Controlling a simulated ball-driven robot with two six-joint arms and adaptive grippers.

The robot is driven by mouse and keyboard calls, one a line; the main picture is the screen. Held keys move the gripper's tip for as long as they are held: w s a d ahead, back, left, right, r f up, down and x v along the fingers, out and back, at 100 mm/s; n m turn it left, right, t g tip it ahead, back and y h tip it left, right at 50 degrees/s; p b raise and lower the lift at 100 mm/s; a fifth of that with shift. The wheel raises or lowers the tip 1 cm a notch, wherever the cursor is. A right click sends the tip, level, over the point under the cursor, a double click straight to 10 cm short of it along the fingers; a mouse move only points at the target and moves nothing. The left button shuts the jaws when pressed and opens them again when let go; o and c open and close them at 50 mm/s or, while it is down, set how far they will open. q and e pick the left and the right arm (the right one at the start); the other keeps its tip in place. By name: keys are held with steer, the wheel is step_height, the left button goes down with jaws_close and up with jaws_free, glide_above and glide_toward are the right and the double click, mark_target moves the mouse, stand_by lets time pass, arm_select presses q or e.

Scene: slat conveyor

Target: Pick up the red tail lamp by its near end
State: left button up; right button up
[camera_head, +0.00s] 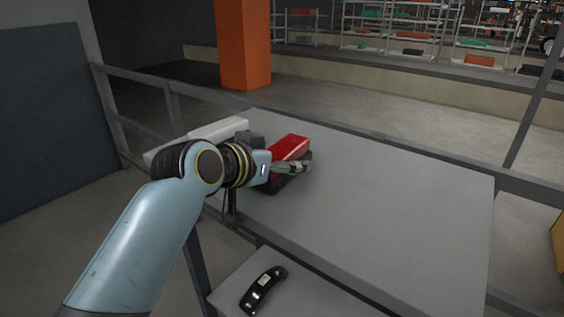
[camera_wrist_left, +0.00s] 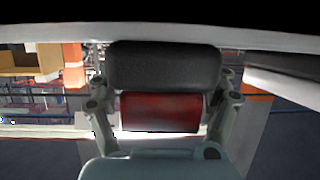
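The red tail lamp (camera_head: 291,146) is on the grey slat conveyor's near left part, its red lens up and a dark housing below. My left gripper (camera_head: 291,168) is at its near end, partly covering it. In the left wrist view, the lamp's red part (camera_wrist_left: 160,112) and dark rounded part (camera_wrist_left: 162,66) sit between the two fingers of my left gripper (camera_wrist_left: 163,75). The fingers lie close along both sides of the dark part; whether they press on it is unclear. My right gripper is not in view.
The grey conveyor top (camera_head: 390,205) is clear to the right of the lamp. A pale box-like thing (camera_head: 218,129) is behind my left wrist. A black curved part with light labels (camera_head: 262,289) lies on a lower grey surface in front. Railings (camera_head: 330,133) run behind.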

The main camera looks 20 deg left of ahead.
arm_select(q)
steer(key=c, duration=1.3)
steer(key=shift+r, duration=0.1)
